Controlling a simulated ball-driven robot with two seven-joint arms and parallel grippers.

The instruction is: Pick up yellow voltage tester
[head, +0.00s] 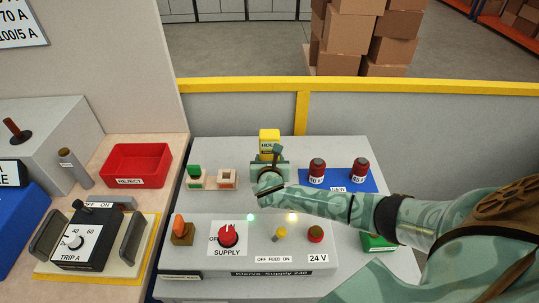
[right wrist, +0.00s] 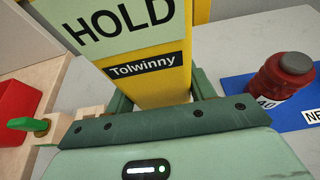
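The yellow voltage tester (head: 269,138) stands upright at the back of the grey bench top in the head view; my gripper hides its lower part. In the right wrist view the tester (right wrist: 155,75) fills the top middle, with a pale HOLD face and a dark label reading Tolwinny. My right gripper (head: 270,163) is right at the tester in the head view. In the right wrist view its green fingers (right wrist: 163,95) lie on both sides of the yellow body, very close; whether they press on it I cannot tell. My left gripper is not in view.
Two dark red pieces (head: 317,170) stand on a blue mat (head: 341,186) to the right. Wooden blocks (head: 227,179), one with a green top, sit to the left. The supply panel (head: 205,262) with its red knob is in front. A red reject tray (head: 137,150) is farther left.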

